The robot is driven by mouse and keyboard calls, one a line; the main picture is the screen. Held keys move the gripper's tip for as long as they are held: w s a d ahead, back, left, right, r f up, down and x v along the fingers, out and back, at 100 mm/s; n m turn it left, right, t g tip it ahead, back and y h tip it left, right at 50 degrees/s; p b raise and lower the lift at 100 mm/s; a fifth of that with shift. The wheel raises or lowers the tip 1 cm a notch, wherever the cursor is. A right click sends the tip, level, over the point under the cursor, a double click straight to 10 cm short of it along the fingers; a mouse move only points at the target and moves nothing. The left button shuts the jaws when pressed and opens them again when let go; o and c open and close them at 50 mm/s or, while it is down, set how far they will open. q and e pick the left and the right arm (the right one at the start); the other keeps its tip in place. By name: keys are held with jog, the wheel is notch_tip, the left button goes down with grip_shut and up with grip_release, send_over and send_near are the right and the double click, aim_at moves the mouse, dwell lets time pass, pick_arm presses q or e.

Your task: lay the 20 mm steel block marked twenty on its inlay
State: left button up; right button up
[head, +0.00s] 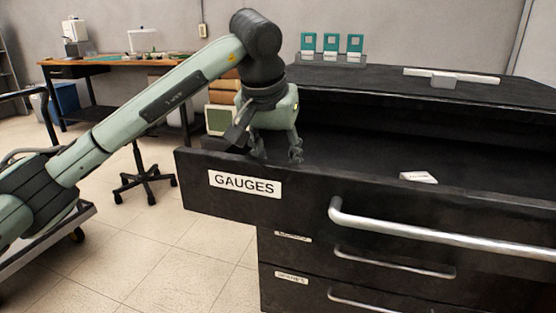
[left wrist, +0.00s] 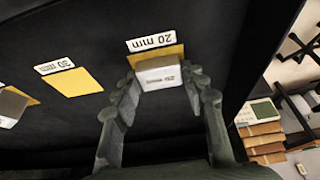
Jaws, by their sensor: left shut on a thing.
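The 20 mm steel block (left wrist: 158,73), light grey with a dark "20" on it, is between the fingertips of my left gripper (left wrist: 160,84) in the left wrist view. The gripper is shut on it. The yellow inlay (left wrist: 160,53) under the "20 mm" label (left wrist: 151,42) shows as a strip just beyond the block; the block covers the rest. I cannot tell whether the block touches the inlay. In the head view my left gripper (head: 278,153) points down into the open drawer, and the drawer front (head: 222,206) hides the block. My right gripper is not in view.
A bare yellow inlay (left wrist: 73,82) with a "30 mm" label (left wrist: 54,66) lies to the left. Another grey block (left wrist: 11,106) sits at the left edge on yellow. The drawer front, marked "GAUGES" (head: 245,185), and the cabinet top (head: 385,88) bound the space.

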pick_arm(q)
jog(key=o, duration=1.2)
jog(key=shift+r, duration=0.25)
jog(key=v, duration=1.1)
jog(key=shift+s+r, duration=0.25)
jog(key=shift+r, duration=0.1)
